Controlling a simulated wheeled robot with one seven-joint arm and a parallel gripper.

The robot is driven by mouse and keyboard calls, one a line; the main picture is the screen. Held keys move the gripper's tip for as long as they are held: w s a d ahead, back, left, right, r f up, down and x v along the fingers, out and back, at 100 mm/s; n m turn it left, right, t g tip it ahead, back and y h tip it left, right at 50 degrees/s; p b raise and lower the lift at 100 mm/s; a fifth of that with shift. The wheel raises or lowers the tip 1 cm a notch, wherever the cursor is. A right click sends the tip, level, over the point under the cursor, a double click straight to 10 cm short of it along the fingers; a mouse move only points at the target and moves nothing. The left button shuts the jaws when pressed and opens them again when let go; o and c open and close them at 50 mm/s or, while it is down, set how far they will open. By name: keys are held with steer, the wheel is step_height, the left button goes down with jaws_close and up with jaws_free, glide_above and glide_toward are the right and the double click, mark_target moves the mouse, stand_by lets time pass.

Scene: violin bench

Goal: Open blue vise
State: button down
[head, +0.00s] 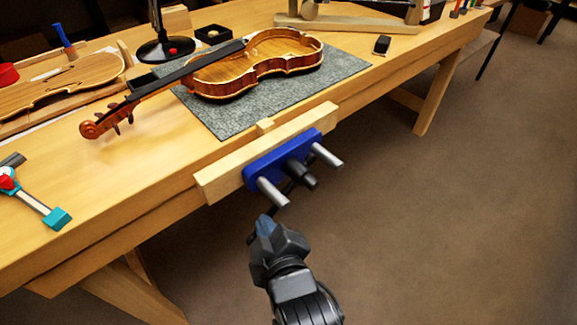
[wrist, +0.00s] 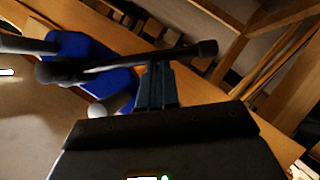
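A small pale block (head: 265,126) shows behind the jaw. My gripper (head: 263,226) is below the vise, by the lower end of the handle. In the wrist view my fingers (wrist: 160,78) look close together, tips right at the bar. Whether the bar is between them is unclear.
A violin (head: 257,66) lies on a grey mat (head: 335,78) above the vise. A teal-ended clamp (head: 50,211) lies at the bench's left. A small dark item (head: 381,45) sits right of the mat. The floor (head: 450,220) right of my arm is clear.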

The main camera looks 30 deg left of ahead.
steer(key=w+d+f+n+t+b, duration=0.2)
steer(key=w+f+n+t+b, duration=0.2)
steer(key=w+f+n+b, duration=0.2)
steer(key=shift+d+t+y+b, duration=0.2)
steer(key=shift+t+y+b, duration=0.1)
steer(key=shift+y+b, duration=0.15)
steer(key=shift+w, duration=0.15)
stand_by(0.6)
